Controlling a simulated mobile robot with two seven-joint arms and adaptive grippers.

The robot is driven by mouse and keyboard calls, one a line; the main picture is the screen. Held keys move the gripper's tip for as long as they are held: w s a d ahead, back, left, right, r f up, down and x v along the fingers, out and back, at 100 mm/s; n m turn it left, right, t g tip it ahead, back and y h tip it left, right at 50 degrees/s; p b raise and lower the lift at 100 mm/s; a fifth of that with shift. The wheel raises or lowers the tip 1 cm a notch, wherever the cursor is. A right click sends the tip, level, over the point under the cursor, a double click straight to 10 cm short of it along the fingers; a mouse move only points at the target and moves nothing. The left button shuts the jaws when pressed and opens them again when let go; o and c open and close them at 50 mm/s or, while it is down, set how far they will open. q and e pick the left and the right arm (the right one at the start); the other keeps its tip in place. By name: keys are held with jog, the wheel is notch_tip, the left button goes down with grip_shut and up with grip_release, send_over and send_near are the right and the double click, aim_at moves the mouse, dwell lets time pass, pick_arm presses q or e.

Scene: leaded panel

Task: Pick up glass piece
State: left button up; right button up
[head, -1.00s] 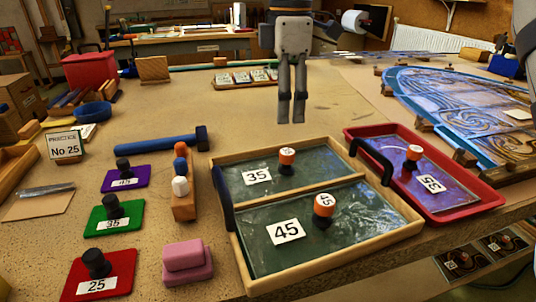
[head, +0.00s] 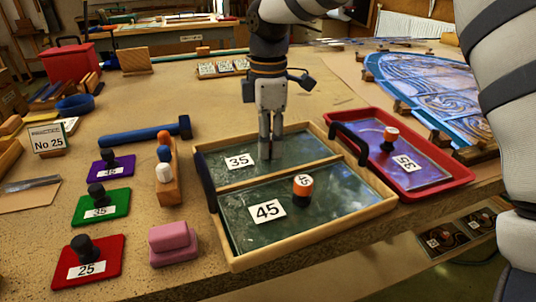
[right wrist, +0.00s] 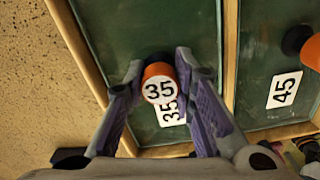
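A dark green glass piece labelled 35 (head: 215,172) lies in the rear compartment of a wooden tray (head: 318,243). In the right wrist view, its orange-topped knob marked 35 (right wrist: 160,84) sits between the two fingers of my right gripper (right wrist: 159,62). The fingers are open, with small gaps beside the knob. In the head view, my right gripper (head: 270,158) points down over this piece and hides the knob. A green glass piece labelled 45 (head: 335,205) lies in the front compartment, with its own orange-topped knob (head: 303,187). My left gripper is not in view.
A red tray (head: 446,184) with a purple glass piece labelled 35 (head: 375,140) stands to the right. Left are coloured pads with black knobs, like the purple pad (head: 122,172), a blue hammer (head: 150,133) and a pink block (head: 172,240). The leaded panel (head: 425,95) lies back right.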

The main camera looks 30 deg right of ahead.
grip_shut()
jog(key=shift+r, duration=0.1)
jog(key=shift+w+r, duration=0.1)
jog(key=shift+r, duration=0.25)
notch_tip(320, 180, up, 3)
jog(key=shift+f, duration=0.1)
jog(key=s+a+r, duration=0.4)
jog(key=s+r, duration=0.5)
jog(key=s, duration=0.4)
jog(key=shift+s+r+p, duration=0.2)
jog(key=shift+s+p, duration=0.05)
jog(key=shift+p, duration=0.1)
